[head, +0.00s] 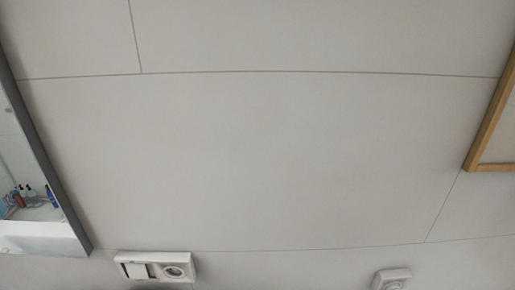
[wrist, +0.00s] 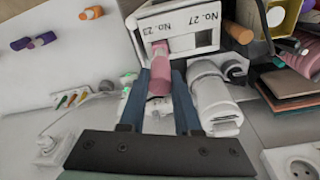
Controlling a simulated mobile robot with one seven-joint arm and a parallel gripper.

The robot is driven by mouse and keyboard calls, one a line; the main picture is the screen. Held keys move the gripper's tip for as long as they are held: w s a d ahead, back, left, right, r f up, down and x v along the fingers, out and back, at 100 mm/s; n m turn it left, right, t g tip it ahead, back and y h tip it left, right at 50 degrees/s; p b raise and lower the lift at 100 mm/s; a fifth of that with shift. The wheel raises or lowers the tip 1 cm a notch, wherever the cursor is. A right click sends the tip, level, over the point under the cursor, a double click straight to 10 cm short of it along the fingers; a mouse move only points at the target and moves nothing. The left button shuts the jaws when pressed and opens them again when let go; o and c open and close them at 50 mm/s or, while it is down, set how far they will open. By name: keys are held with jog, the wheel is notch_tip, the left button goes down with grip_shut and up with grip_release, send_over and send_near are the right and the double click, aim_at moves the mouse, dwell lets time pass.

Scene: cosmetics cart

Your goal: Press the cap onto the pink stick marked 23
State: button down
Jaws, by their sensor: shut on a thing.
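In the wrist view my gripper (wrist: 159,78) is shut on a pink cylindrical piece (wrist: 160,76). The piece sits between the two blue-grey fingertips. Its far end lies at the opening of a white holder (wrist: 205,42) marked No. 23 and No. 27, with the lettering upside down. A narrower pink part (wrist: 159,48) shows at that end, under the No. 23 label. I cannot tell where cap and stick meet, or whether they touch. The head view shows neither my gripper nor the sticks.
A white tube (wrist: 214,98) lies close beside my right finger. Dark cases (wrist: 285,88) and a yellow box (wrist: 277,15) are at right.

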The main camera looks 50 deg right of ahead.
jog(key=shift+f+b, duration=0.6)
jog(key=shift+f, duration=1.35)
dwell(1.3)
jog(key=shift+c, duration=0.3)
grip_release()
dwell(0.4)
jog(key=shift+r+p, duration=0.7)
jog(key=shift+r, duration=3.35)
grip_shut()
